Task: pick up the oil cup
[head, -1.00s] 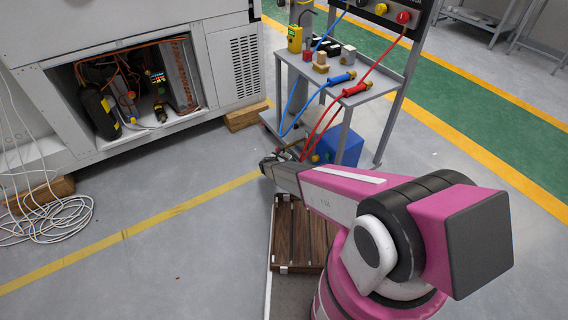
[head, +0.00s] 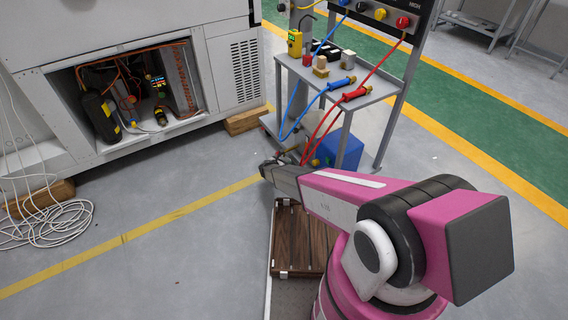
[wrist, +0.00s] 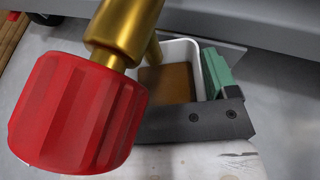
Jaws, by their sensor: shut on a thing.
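The oil cup (wrist: 186,52) is a small white container with brown liquid in it, seen in the wrist view. My gripper (wrist: 180,85) is shut on it, with a green pad against the cup's right side and a dark bolted bar in front. The other side of the grip is hidden behind a large red knob (wrist: 75,115) on a brass fitting close to the camera. In the head view my gripper (head: 282,160) is low beside the metal stand, and the cup cannot be made out there.
A metal stand (head: 375,92) with tools and red and blue hoses rises just beyond my gripper. A blue unit (head: 338,150) sits under its shelf. A white cabinet (head: 235,70) with an open bay stands at left. The floor at left front is mostly clear, apart from coiled white cable (head: 52,225).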

